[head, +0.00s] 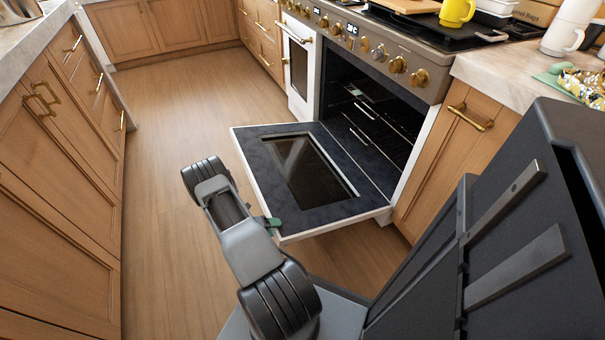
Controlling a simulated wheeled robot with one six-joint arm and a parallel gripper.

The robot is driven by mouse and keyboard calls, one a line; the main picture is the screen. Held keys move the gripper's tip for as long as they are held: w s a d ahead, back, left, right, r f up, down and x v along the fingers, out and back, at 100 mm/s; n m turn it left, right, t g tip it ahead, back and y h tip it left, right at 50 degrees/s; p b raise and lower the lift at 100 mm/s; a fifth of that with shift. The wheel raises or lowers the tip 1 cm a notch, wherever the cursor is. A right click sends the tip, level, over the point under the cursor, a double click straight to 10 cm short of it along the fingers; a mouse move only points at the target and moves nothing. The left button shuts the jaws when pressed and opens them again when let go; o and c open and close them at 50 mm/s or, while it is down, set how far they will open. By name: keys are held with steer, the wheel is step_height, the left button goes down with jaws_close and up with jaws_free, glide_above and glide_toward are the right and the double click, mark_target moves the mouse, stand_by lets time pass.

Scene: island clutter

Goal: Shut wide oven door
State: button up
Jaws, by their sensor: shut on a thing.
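The wide oven door (335,212) hangs fully lowered, about level, with its dark inner face and glass window facing up. The wide oven (440,75) stands open behind it, and wire racks show inside the dark cavity. My gripper (270,222) is at the near edge of the door, left of its near right corner. Only small green finger parts show there; my arm hides most of the gripper. It is shut on the door's edge.
A narrow white oven door (299,65) beside the wide oven is shut. Wooden drawers (60,130) line the left side, and a wooden cabinet (455,150) stands right of the oven. The wooden floor (165,130) is clear between them. A yellow mug (456,12) is on the stove top.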

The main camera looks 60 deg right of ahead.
steer(key=shift+d+r, duration=0.1)
steer(key=shift+r, duration=0.2)
steer(key=shift+t+y, duration=0.4)
steer(key=shift+y, duration=0.1)
steer(key=shift+s+d+r+p, duration=0.2)
steer(key=shift+r+p, duration=0.75)
steer(key=shift+p, duration=0.05)
steer(key=shift+s+d+r+p, duration=0.2)
steer(key=shift+d+r+p, duration=0.05)
steer(key=shift+r+p, duration=0.7)
steer(key=shift+s+d+r+p, duration=0.2)
steer(key=shift+r+p, duration=0.75)
steer(key=shift+p, duration=0.05)
steer(key=shift+s+d+r+p, duration=0.15)
steer(key=shift+s+r+p, duration=0.05)
steer(key=shift+r+p, duration=0.6)
steer(key=shift+t+y, duration=0.4)
steer(key=shift+y, duration=0.1)
steer(key=shift+s+d+r+p, duration=0.2)
steer(key=shift+d+r+p, duration=0.05)
steer(key=shift+r+p, duration=0.4)
steer(key=shift+s+d+r+p, duration=0.2)
steer(key=shift+r+p, duration=0.4)
steer(key=shift+r, duration=0.05)
steer(key=shift+s+d+r+p, duration=0.2)
steer(key=shift+d+r+p, duration=0.05)
steer(key=shift+r+p, duration=0.4)
